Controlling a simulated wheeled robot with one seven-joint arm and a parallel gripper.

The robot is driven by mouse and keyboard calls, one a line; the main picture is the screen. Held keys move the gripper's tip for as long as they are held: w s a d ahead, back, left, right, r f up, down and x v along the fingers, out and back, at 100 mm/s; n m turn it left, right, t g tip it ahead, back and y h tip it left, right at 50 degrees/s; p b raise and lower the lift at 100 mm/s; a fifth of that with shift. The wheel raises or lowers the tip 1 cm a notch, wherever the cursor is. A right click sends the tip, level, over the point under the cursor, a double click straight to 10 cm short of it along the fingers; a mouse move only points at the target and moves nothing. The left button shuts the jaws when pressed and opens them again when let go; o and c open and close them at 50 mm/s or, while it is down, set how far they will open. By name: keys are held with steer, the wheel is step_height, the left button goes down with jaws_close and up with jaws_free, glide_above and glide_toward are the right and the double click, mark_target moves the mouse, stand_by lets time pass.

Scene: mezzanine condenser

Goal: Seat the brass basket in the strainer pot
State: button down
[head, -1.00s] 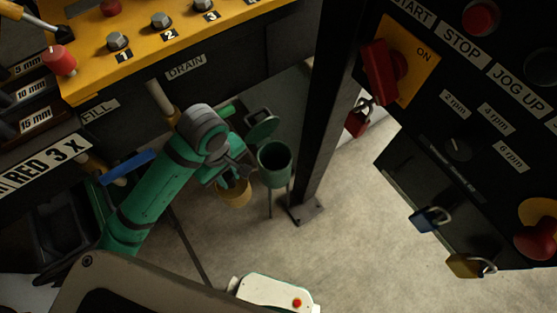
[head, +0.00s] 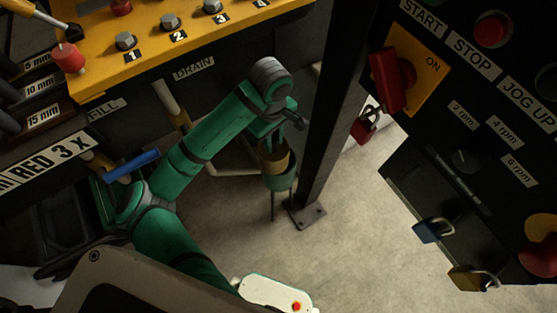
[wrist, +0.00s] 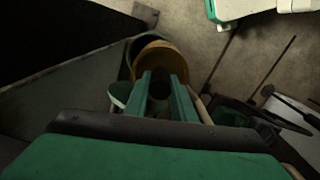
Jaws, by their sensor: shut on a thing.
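The brass basket (head: 270,160) is at the mouth of the green strainer pot (head: 280,183) in the head view, and much of its wall shows above the pot's rim. My gripper (head: 276,138) is shut on the basket from above. In the wrist view my two green fingers (wrist: 162,80) meet the near side of the basket (wrist: 160,49). The pot's green rim (wrist: 130,58) peeks out on the left behind it. The basket's underside is hidden, so I cannot tell how deep it sits.
A dark upright post (head: 326,130) stands close to the right of the pot. A black control panel with a red padlock (head: 367,124) is further right. The yellow bolt panel (head: 180,45) and a pale pipe (head: 170,98) are to the left. The floor in front is open.

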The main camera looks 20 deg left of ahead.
steer(key=shift+w+d, duration=0.25)
steer(key=shift+w, duration=0.35)
steer(key=shift+w+d, duration=0.25)
steer(key=shift+w, duration=0.35)
step_height(320, 180, down, 12)
steer(key=shift+s+a+f, duration=0.1)
steer(key=shift+s+f, duration=0.05)
steer(key=shift+f, duration=2.95)
steer(key=c, duration=1.5)
jaws_free()
step_height(320, 180, up, 12)
steer(key=shift+r, duration=0.1)
